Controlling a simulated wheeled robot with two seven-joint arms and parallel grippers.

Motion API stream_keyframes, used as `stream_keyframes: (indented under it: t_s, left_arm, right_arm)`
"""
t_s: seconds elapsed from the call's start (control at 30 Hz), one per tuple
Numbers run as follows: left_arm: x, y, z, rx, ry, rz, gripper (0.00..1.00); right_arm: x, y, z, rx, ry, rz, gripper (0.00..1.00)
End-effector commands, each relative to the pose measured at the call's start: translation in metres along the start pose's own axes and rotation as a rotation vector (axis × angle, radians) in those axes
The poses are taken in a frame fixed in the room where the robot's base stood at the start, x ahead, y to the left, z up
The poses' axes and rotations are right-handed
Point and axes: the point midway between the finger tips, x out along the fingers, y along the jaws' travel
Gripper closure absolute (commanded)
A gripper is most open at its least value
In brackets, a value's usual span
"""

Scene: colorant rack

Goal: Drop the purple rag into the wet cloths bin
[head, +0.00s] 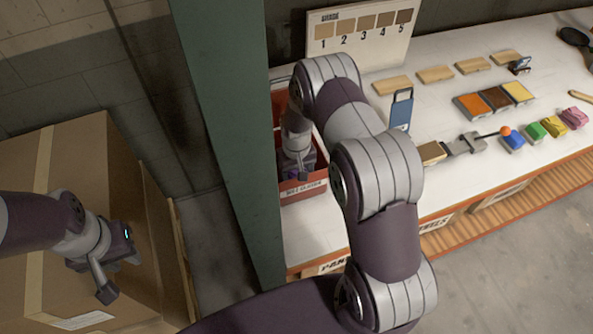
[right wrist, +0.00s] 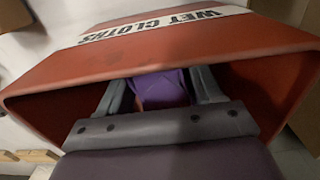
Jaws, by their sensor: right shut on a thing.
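The purple rag (right wrist: 160,88) shows in the right wrist view between the fingers of my right gripper (right wrist: 162,92), which is shut on it. The red wet cloths bin (right wrist: 50,85), with a white "WET CLOTHS" label, surrounds the gripper's fingers in that view. In the head view the bin (head: 298,197) stands at the left end of the workbench, and my right gripper reaches down into it. My right arm hides part of the bin, and the rag's lower part is hidden. My left gripper (head: 117,275) is open and empty, in front of a cardboard box.
A green post (head: 225,130) stands just left of the bin. The workbench (head: 450,95) holds a numbered grade board (head: 360,35), wood blocks, colour samples and several coloured rags at right. The large cardboard box (head: 85,190) is at left.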

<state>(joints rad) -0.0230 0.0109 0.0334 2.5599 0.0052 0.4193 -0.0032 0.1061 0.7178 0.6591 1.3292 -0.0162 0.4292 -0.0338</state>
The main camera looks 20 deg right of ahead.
Motion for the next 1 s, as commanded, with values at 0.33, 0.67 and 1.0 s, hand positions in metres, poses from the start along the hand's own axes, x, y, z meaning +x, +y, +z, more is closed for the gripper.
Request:
stream_keyframes:
  t_s: [0.33, 0.67, 1.0]
  left_arm:
    - [0.008, 0.000, 0.001, 0.000, 0.000, 0.000, 0.69]
    - [0.007, 0.000, 0.001, 0.000, 0.000, 0.000, 0.69]
    - [0.014, 0.000, 0.002, 0.000, -0.001, 0.000, 0.69]
  right_arm:
    - [0.009, 0.000, 0.000, 0.000, 0.000, 0.000, 0.63]
    - [0.008, 0.000, 0.000, 0.000, 0.000, 0.000, 0.09]
    - [-0.035, 0.000, -0.002, 0.000, 0.007, 0.000, 0.09]
